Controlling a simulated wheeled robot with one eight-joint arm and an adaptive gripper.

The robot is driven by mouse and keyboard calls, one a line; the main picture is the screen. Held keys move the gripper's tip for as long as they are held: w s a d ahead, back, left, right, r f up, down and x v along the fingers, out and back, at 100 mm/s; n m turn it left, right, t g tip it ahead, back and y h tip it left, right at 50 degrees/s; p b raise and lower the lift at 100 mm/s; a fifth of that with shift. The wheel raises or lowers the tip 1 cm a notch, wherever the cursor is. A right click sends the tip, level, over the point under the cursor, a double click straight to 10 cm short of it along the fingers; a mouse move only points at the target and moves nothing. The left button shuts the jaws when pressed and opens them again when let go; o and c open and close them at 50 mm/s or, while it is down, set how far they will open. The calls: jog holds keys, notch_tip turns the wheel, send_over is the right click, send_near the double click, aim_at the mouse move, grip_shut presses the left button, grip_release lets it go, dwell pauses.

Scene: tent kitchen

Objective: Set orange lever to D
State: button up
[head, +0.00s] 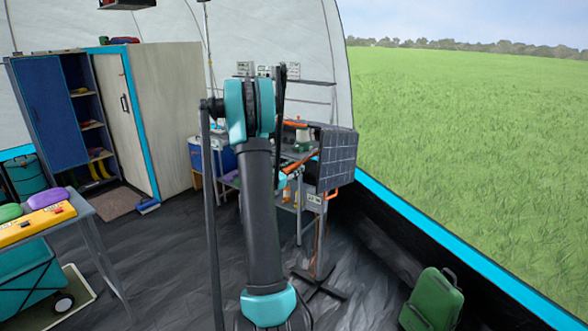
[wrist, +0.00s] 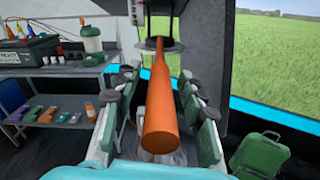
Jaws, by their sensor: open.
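The orange lever (wrist: 162,110) is a thick round bar in the wrist view. Its near end points at the camera and its far end meets a grey round mount (wrist: 158,44) below a dark housing. My gripper (wrist: 158,92) is open, with one finger on each side of the lever. I cannot tell whether either finger touches it. No letter D or other position mark can be read.
A metal bench with shelves (wrist: 62,74) stands left in the wrist view, holding a white-and-green bottle (wrist: 92,42) and a dark box (wrist: 32,50). A green case (wrist: 260,152) sits on the floor at right. A dark gridded panel (head: 337,158) flanks the bench.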

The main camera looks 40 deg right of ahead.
jog(key=v, duration=1.2)
dwell(0.3)
